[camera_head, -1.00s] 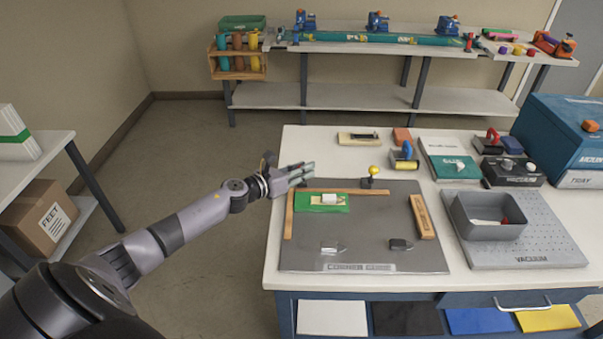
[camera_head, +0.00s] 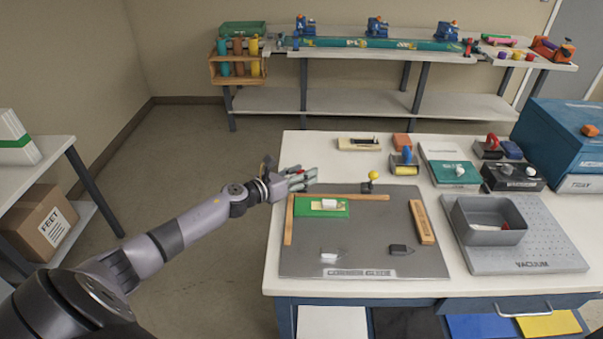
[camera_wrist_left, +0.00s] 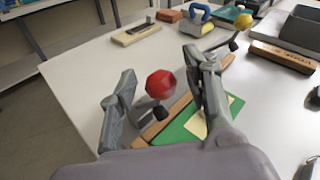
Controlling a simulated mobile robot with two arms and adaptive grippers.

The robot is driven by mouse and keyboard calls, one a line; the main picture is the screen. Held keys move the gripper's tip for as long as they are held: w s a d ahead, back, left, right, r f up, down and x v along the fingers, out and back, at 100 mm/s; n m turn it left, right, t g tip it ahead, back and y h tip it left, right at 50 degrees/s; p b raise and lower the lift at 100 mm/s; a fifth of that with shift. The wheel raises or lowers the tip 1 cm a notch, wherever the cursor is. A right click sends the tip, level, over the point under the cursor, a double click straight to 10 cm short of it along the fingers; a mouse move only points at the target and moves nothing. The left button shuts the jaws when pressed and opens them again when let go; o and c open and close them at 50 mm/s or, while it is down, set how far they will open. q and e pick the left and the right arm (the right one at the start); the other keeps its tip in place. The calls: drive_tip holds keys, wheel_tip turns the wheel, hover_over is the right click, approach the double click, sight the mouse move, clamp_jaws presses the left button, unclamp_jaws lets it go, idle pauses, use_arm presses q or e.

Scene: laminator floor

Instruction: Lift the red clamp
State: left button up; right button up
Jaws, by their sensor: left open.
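The red clamp has a round red knob (camera_wrist_left: 161,84) on a dark stem. In the left wrist view it stands between the two fingers of my open left gripper (camera_wrist_left: 158,62), with a gap visible on the right side. In the head view the left gripper (camera_head: 302,179) is at the far left corner of the grey corner-guide plate (camera_head: 370,225), and only a bit of red shows between its fingers. The clamp's base is mostly hidden. A similar clamp with a yellow knob (camera_head: 373,175) stands farther right. My right gripper is not in view.
Wooden strips (camera_head: 289,220) edge the plate, with a green card (camera_head: 322,207) beside them. A wooden block (camera_head: 422,222) lies at the plate's right. A grey tray (camera_head: 489,237) and a blue box (camera_head: 560,140) stand farther right.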

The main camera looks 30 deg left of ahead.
use_arm(q)
drive_tip(key=shift+s, duration=0.1)
drive_tip(key=shift+s+a, duration=0.1)
drive_tip(key=shift+s, duration=0.1)
drive_tip(key=v, duration=1.1)
drive_tip(key=shift+s, duration=0.2)
drive_tip(key=shift+a, duration=0.1)
